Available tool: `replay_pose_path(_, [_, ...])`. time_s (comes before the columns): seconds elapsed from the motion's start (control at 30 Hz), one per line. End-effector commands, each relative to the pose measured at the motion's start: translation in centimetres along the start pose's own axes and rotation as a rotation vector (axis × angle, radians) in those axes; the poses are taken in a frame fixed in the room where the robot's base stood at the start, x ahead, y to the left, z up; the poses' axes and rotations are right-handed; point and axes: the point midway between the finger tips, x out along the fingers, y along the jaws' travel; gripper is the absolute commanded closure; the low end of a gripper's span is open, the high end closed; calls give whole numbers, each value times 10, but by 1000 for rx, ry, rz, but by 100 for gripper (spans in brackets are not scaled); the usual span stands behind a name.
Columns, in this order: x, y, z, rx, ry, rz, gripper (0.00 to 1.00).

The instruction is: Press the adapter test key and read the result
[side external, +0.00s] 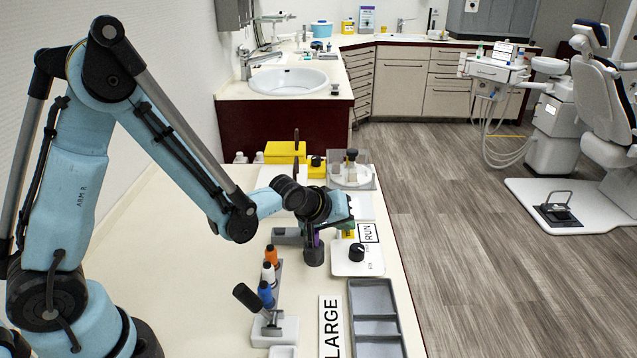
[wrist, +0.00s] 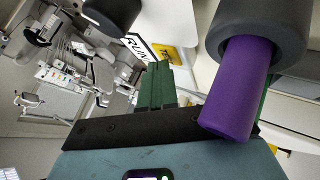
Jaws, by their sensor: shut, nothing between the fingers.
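The white panel (side external: 352,262) carries a black knob (side external: 357,252), with a RUN sign (side external: 369,232) and a small yellow label (side external: 348,234) at its far end. I cannot make out which part is the test key, or any result. A purple cylinder (side external: 315,240) stands in a grey round holder (side external: 313,256) left of the panel. In the wrist view the purple cylinder (wrist: 236,92) is large and close, beside my gripper. My gripper (side external: 342,222) is shut and empty over the panel's far end; its green fingers (wrist: 156,84) show in the wrist view, partly hiding the yellow label.
A rack (side external: 275,320) with orange, white and blue pieces and a black-handled tool stands nearer. A LARGE sign (side external: 330,328) and a grey compartment tray (side external: 374,300) lie at the near right. Yellow boxes (side external: 285,152) and a clear-walled stand (side external: 350,175) are behind. The counter's left side is clear.

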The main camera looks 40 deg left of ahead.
Motion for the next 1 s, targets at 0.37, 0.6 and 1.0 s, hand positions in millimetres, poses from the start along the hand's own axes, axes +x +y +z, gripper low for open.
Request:
replay_pose_path(0.37, [-11,8,-6,0,-2,0,100])
replay_pose_path(0.6, [-12,9,-7,0,-1,0,100])
replay_pose_path(1.0, [-30,21,-20,0,-1,0,100])
